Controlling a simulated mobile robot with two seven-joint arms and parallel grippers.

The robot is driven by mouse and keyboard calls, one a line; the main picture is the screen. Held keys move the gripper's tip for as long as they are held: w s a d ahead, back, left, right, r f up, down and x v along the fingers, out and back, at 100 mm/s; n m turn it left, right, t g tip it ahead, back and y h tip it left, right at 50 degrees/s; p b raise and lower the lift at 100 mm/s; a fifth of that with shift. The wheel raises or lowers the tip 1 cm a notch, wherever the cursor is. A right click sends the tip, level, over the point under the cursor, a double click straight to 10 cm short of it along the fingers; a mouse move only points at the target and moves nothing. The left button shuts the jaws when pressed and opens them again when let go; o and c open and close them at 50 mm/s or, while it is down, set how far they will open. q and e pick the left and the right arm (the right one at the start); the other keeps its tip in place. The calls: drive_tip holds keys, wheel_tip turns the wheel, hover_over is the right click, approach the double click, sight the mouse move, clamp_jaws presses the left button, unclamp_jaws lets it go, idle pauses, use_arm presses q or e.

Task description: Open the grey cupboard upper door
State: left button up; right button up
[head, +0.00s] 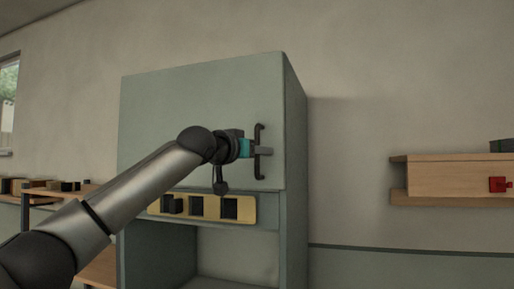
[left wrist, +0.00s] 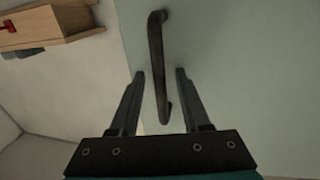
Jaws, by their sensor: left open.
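The grey cupboard (head: 295,150) stands against the wall in the head view, and its upper door (head: 185,105) is closed. A dark vertical bar handle (head: 259,135) sits near the door's right edge; it also shows in the left wrist view (left wrist: 157,55). My left gripper (head: 264,151) is at the handle. In the left wrist view my left gripper (left wrist: 160,85) is open, with one finger on each side of the handle's lower part and gaps visible on both sides. My right gripper is in neither view.
Below the door a yellow panel (head: 183,205) holds dark square pieces, above an open compartment (head: 235,258). A wooden wall shelf (head: 450,178) with a red piece (head: 499,184) is at the right. A wooden table (head: 60,192) with small blocks stands at the left.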

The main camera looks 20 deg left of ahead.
use_arm(q)
clamp_jaws()
idle(0.4)
idle(1.1)
